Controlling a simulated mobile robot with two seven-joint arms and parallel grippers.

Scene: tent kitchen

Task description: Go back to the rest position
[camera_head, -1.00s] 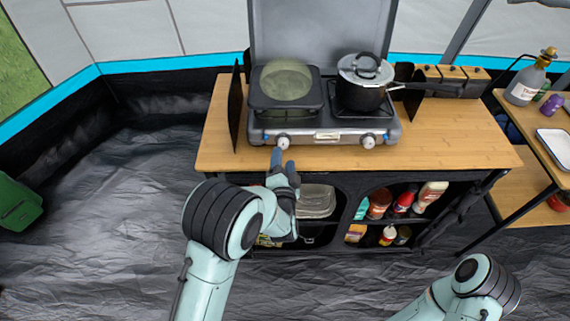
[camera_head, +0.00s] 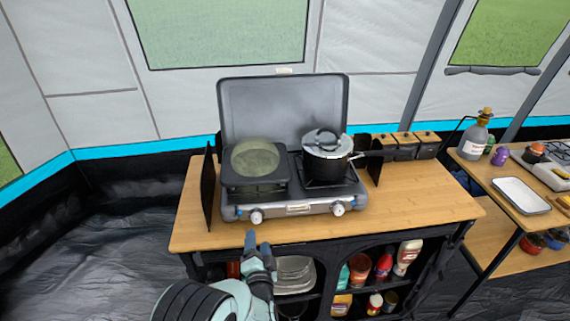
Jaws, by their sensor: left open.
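My left gripper (camera_head: 256,247) is in front of the wooden counter's front edge, below the left knob of the camping stove (camera_head: 298,209). It looks empty and touches nothing that I can make out. Its two fingers are hard to separate at this angle. My left arm comes up from the bottom of the view. My right gripper is out of view.
Shelves below hold bottles and containers (camera_head: 296,273). A side table with a white tray (camera_head: 520,195) stands at right.

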